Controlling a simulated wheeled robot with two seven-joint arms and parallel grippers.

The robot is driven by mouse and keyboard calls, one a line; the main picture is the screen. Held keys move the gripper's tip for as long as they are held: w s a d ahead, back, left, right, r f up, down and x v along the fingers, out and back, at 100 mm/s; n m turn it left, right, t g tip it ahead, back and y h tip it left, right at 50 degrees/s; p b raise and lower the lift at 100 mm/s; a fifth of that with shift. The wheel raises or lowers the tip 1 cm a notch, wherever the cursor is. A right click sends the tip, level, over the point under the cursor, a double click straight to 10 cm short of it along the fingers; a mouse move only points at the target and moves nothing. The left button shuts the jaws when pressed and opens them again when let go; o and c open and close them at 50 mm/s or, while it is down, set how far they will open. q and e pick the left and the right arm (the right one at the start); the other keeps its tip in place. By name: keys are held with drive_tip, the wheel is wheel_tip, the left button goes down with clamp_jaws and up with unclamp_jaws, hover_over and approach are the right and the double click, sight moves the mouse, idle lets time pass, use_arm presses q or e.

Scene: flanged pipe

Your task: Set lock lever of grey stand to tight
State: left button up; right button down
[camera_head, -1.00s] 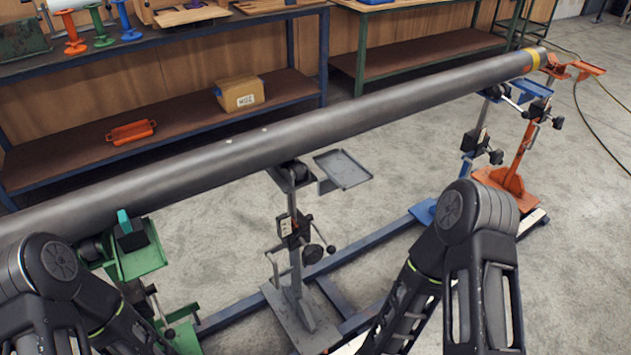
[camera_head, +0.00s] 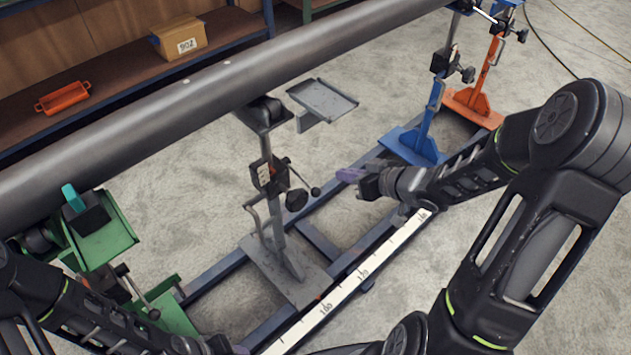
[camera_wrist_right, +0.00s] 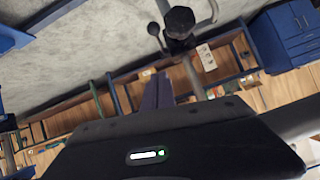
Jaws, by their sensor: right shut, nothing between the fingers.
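The grey stand (camera_head: 277,225) stands upright in the middle of the head view, under the pipe (camera_head: 200,92). On its clamp block are a black hand knob (camera_head: 296,200) and a thin lever with a small black ball end (camera_head: 315,191). In the right wrist view I see the hand knob (camera_wrist_right: 180,22) and the lever's ball (camera_wrist_right: 154,28) beyond my fingertips. My right gripper (camera_head: 345,175) is shut and empty, a short way right of the lever, apart from it. Its purple fingers show in the wrist view (camera_wrist_right: 157,92). My left arm is at the lower left; its fingers cannot be made out.
A grey tray (camera_head: 322,99) juts out right of the stand's top. A green stand (camera_head: 105,245) is at left; blue (camera_head: 428,125) and orange (camera_head: 484,80) stands are at right. A floor rail with a white scale (camera_head: 350,285) runs below.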

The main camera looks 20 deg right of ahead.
sight(320, 190)
use_arm(q)
drive_tip(key=shift+f, duration=0.1)
use_arm(e)
drive_tip(key=shift+w+a+f, duration=0.1)
drive_tip(key=shift+w+f, duration=0.05)
